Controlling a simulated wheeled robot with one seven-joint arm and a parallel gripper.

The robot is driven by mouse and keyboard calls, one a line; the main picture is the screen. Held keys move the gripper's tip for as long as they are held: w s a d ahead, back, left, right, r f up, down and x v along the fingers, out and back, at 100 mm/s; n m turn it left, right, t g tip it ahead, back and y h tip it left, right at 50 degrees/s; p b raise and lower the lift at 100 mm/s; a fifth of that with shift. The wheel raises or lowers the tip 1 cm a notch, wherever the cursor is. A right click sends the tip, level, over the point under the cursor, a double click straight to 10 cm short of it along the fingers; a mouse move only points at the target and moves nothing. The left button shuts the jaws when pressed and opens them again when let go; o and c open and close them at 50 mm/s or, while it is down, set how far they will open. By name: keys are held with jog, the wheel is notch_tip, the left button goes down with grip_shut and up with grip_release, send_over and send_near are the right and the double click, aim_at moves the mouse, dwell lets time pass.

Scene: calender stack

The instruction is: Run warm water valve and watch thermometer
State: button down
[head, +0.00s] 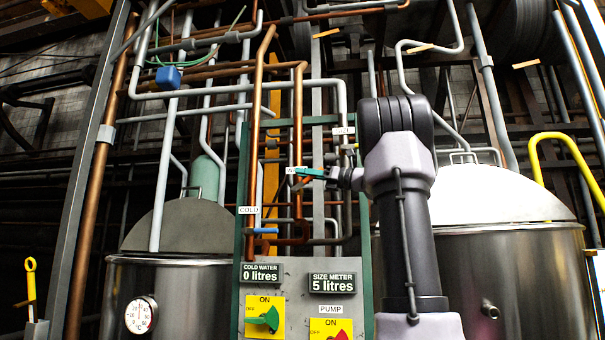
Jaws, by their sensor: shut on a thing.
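A teal lever handle (310,172) sits on the copper pipework in the upper middle, beside a small white label too small to read. It appears to be the warm water valve. My gripper (327,178) reaches in from the right and is shut on this handle; the fingertips are small and partly hidden. The round thermometer (140,315) is on the front of the left steel tank (185,290). Its dial faces me, but I cannot read the needle exactly. A blue valve handle (265,230) is lower, near the COLD label (248,210).
The panel (290,270) below holds displays reading "Cold water 0 litres" (262,273) and "Size meter 5 litres" (332,283). A green switch (264,319) and a red pump switch (337,336) sit under them. A right tank (530,280) and dense pipes surround my arm.

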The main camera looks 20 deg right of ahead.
jog(key=t+y, duration=0.1)
jog(key=d+f+m+t+y, duration=0.1)
jog(key=shift+s+d+f+t, duration=0.1)
jog(key=shift+s+f+t, duration=0.05)
jog(key=shift+s+t, duration=0.25)
jog(key=shift+s+d+f+m+t+y, duration=0.15)
jog(key=shift+d+f+m+t+y, duration=0.2)
jog(key=shift+t, duration=0.45)
jog(key=shift+s+f+m+t+y, duration=0.15)
jog(key=shift+f+m+t, duration=0.2)
jog(key=shift+m+t, duration=0.35)
jog(key=shift+t, duration=0.3)
jog(key=c, duration=1.1)
grip_release()
jog(key=v, duration=1.1)
